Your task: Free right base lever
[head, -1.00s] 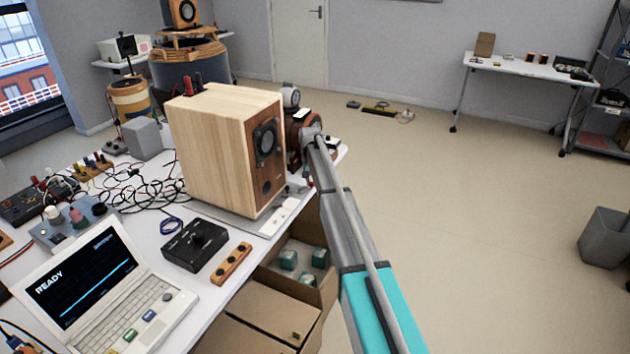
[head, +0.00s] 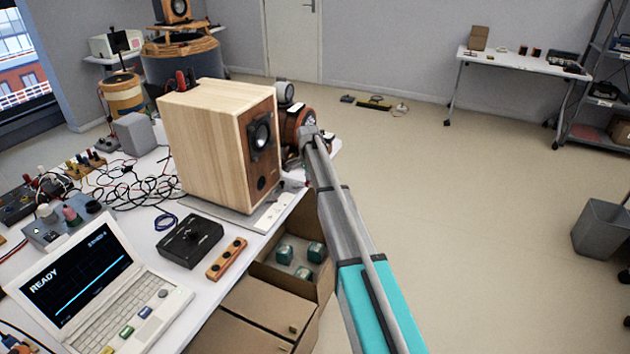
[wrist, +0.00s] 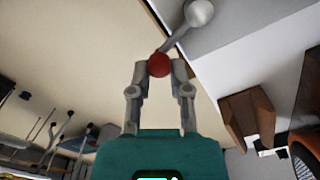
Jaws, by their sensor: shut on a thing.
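In the wrist view my gripper (wrist: 159,70) is shut on a red ball knob (wrist: 159,62). The knob sits at the end of a short grey lever (wrist: 179,39), which slants up and right to a silver ball (wrist: 200,13). In the head view the wooden speaker (head: 210,145) stands upright on a flat base (head: 228,222) near the table edge. My arm reaches to the right side of the speaker. The gripper and the lever cannot be made out in the head view.
A black box with a knob (head: 190,241), a wooden strip (head: 227,258) and a laptop (head: 85,290) are in front of the speaker. Cables (head: 130,180) lie left of it. An open carton (head: 318,285) is below the table edge.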

